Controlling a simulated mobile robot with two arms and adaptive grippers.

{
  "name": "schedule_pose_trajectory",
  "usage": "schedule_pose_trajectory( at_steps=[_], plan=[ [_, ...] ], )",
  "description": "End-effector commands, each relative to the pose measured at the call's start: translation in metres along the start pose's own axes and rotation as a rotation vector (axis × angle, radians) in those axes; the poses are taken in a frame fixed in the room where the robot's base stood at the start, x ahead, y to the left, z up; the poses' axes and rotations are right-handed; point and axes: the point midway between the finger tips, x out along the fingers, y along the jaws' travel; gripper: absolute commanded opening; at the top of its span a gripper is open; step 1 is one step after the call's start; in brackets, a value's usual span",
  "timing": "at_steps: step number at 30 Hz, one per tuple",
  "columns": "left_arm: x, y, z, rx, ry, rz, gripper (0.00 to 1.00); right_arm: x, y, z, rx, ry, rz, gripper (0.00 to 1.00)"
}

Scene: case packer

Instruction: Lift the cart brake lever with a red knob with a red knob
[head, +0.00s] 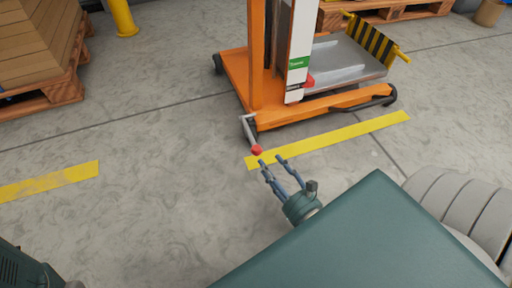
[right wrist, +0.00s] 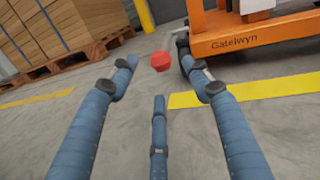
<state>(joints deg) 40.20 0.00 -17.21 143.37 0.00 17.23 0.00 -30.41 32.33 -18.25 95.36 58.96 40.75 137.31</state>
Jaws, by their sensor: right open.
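The cart brake lever (head: 248,131) is a grey bar at the near left corner of the orange cart (head: 256,80), ending in a red knob (head: 257,150). My right gripper (head: 271,161) is open just short of the knob in the head view. In the right wrist view, the red knob (right wrist: 161,61) shows beyond the open fingers (right wrist: 158,80), between the two upper fingertips, with nothing held. I cannot tell if any finger touches it. Most of the lever is hidden behind the knob and a finger there. My left gripper is not in view.
Yellow floor stripes (head: 330,140) lie by the cart and at the left. A pallet with stacked boards or boxes (head: 35,45) stands at the upper left, near a yellow post (head: 122,15). The concrete floor left of the lever is clear.

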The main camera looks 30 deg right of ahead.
Motion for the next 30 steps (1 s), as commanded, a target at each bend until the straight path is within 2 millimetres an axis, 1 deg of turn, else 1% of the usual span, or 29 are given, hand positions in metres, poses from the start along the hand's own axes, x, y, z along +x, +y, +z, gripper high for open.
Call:
schedule_pose_trajectory(
  at_steps=[1, 6, 9, 12, 15, 18, 26, 29, 30],
  plan=[
    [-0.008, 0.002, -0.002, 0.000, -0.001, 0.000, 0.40, 0.011, 0.001, -0.002, 0.001, -0.006, -0.001, 0.49],
    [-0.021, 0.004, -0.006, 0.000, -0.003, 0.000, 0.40, 0.044, 0.001, -0.002, 0.001, -0.006, -0.002, 0.49],
    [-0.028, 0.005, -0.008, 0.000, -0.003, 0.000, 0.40, 0.062, 0.001, -0.002, -0.001, -0.005, -0.001, 0.49],
    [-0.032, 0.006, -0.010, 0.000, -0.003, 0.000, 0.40, 0.075, 0.001, -0.002, -0.001, -0.003, -0.001, 0.49],
    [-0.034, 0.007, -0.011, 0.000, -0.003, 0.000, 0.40, 0.084, 0.001, -0.001, -0.002, -0.002, -0.001, 0.49],
    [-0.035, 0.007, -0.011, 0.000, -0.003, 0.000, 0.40, 0.088, 0.001, -0.001, -0.003, 0.000, 0.001, 0.49],
    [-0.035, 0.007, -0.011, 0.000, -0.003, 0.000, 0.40, 0.089, 0.001, 0.000, -0.004, 0.000, 0.001, 0.49],
    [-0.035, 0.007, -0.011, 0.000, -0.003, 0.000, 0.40, 0.089, 0.001, 0.000, -0.004, 0.000, 0.001, 0.31],
    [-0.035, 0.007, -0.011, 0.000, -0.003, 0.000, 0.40, 0.089, 0.001, 0.000, -0.004, 0.000, 0.001, 0.23]
  ],
)
